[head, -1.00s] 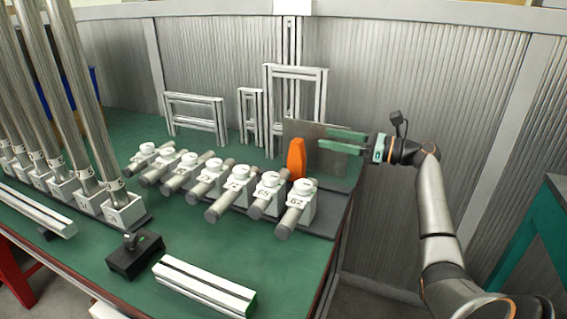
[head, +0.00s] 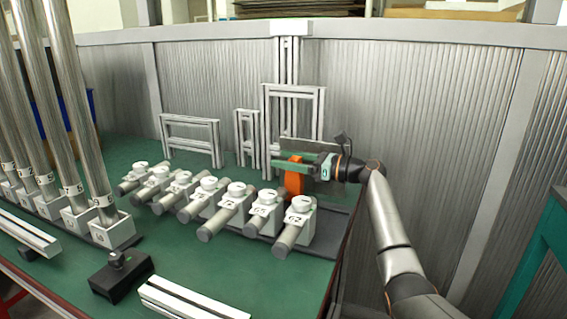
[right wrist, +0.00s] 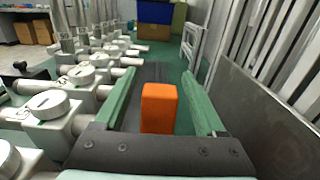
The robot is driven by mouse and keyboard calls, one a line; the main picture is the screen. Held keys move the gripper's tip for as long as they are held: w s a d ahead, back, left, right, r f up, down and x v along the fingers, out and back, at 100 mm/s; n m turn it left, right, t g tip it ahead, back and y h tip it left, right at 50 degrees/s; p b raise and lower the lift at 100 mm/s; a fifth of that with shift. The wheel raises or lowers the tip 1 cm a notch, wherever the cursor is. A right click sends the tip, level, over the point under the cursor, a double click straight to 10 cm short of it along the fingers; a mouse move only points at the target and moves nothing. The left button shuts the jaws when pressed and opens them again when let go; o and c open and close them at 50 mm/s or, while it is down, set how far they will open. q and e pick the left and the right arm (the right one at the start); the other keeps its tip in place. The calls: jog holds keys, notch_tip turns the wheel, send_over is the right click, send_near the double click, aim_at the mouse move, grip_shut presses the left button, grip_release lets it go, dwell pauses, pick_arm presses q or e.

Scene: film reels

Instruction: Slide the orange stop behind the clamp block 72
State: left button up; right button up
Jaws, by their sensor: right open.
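The orange stop (head: 294,183) stands upright behind the right end of the row of clamp blocks. In the right wrist view the stop (right wrist: 159,108) sits between two green fingers, with a gap on each side. My right gripper (right wrist: 158,76) is open around it. In the head view this gripper (head: 293,166) comes in from the right and partly covers the stop's upper part. The rightmost clamp block (head: 297,220) seems to read 62. The label of the block (head: 265,211) left of it is hard to read, and I cannot make out a 72. My left gripper is not in view.
A grey upright plate (right wrist: 270,120) stands close beside the right finger. Small metal frames (head: 190,140) stand behind the row. Tall steel tubes (head: 75,110) stand at the left. A black block (head: 121,275) and a white rail (head: 190,298) lie in front.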

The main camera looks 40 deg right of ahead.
jog(key=shift+w+a, duration=0.25)
jog(key=shift+w, duration=0.25)
grip_shut()
dwell(0.3)
dwell(0.8)
